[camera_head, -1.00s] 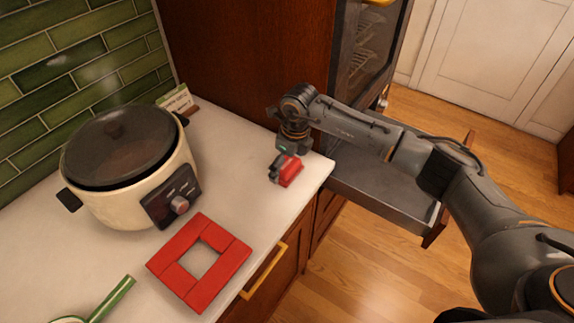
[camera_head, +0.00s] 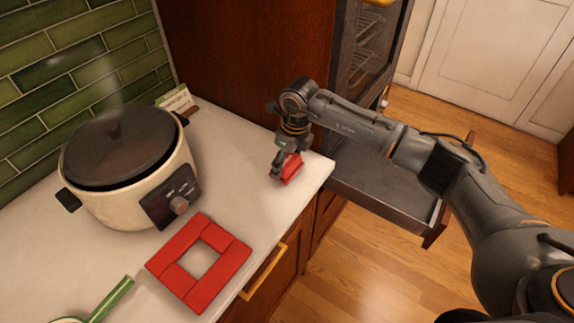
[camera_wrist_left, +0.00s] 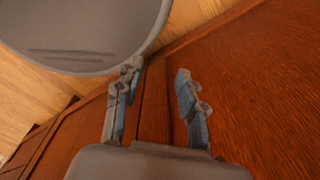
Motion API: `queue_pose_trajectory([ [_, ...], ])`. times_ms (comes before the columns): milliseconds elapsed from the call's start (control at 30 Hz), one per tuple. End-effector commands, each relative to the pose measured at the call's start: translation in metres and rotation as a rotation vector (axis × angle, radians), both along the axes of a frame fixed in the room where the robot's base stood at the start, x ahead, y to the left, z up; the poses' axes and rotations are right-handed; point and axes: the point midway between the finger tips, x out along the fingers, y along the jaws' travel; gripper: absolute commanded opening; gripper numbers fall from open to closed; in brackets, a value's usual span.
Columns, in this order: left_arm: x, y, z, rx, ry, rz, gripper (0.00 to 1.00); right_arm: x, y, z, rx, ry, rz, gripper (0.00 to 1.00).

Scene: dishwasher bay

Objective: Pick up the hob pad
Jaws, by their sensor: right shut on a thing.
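A small red block, which looks like the hob pad (camera_head: 292,168), is on the white counter near its right front corner in the head view. My right gripper (camera_head: 284,169) reaches down over it from the right and is shut on it. The gripper's fingers hide part of the pad. I cannot tell whether the pad still touches the counter. My left gripper (camera_wrist_left: 158,74) shows in the left wrist view with its fingers apart and nothing between them, in front of brown wood panels.
A red square frame (camera_head: 232,258) lies flat at the counter's front edge. A cream slow cooker (camera_head: 125,200) with a dark lid steams behind it. A green handle (camera_head: 112,298) is at lower left. A tall wooden cabinet (camera_head: 250,60) and an open dishwasher door (camera_head: 385,195) flank the counter's right end.

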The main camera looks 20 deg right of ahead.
Motion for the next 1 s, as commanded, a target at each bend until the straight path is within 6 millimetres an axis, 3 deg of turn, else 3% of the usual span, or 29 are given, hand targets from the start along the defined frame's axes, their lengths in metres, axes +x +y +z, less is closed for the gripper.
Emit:
queue_pose_trajectory([
  [100, 0.000, 0.000, -0.007, 0.000, 0.000, 0.000, 0.40, 0.001, 0.000, 0.019, 0.000, -0.005, 0.002, 0.43],
  [367, 0.000, -0.001, -0.032, -0.001, -0.001, 0.000, 0.40, -0.039, -0.032, 0.075, -0.001, -0.008, 0.000, 0.43],
  [500, 0.000, -0.001, -0.046, -0.001, -0.001, -0.001, 0.40, -0.069, -0.055, 0.089, -0.003, -0.005, -0.001, 0.43],
  [700, 0.000, -0.001, -0.057, -0.002, -0.001, -0.001, 0.40, -0.098, -0.076, 0.107, -0.002, -0.003, -0.001, 0.43],
  [1000, 0.000, -0.001, -0.060, -0.002, 0.000, -0.001, 0.40, -0.112, -0.085, 0.117, 0.000, 0.000, 0.001, 0.43],
])
